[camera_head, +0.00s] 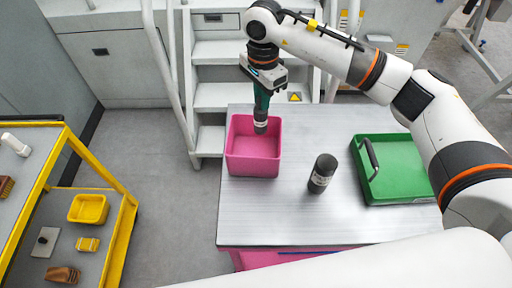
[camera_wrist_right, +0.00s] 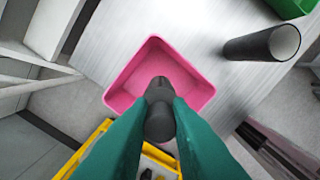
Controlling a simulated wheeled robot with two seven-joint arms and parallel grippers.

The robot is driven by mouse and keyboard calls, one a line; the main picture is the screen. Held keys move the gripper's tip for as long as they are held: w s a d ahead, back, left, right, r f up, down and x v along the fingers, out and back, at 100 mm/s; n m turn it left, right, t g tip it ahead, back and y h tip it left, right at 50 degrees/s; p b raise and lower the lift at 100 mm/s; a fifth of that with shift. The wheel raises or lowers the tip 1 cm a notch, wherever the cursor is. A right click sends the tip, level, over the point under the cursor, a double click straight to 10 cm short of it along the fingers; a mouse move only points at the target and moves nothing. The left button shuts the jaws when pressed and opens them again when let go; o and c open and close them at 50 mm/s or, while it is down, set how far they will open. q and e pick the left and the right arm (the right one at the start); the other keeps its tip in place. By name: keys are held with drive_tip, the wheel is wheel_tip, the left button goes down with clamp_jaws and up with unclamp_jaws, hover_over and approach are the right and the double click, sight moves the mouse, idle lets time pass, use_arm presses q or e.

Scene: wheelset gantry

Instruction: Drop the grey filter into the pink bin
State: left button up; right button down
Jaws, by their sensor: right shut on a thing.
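The pink bin (camera_head: 252,165) stands open on the left part of the metal table in the head view. It also shows in the wrist view (camera_wrist_right: 127,82). My right gripper (camera_head: 262,106) points down over the bin. Its green fingers are shut on a small dark grey cylinder with a pale band, which I take as the grey filter (camera_head: 260,127). In the wrist view the grey filter (camera_wrist_right: 160,112) sits between the fingertips, with the bin around it. Whether it touches the bin floor I cannot tell. My left gripper is not in view.
A larger dark cylinder (camera_head: 322,174) stands upright right of the bin on the table (camera_head: 275,215). A green tray (camera_head: 402,160) with a handle lies further right. Steps with white rails (camera_head: 222,52) rise behind. A yellow-framed cart (camera_head: 128,235) stands at the left.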

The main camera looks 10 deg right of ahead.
drive_tip(key=c, duration=1.3)
unclamp_jaws()
drive_tip(key=shift+o, duration=0.2)
wheel_tip(320, 180, up, 12)
drive_tip(key=b, duration=0.3)
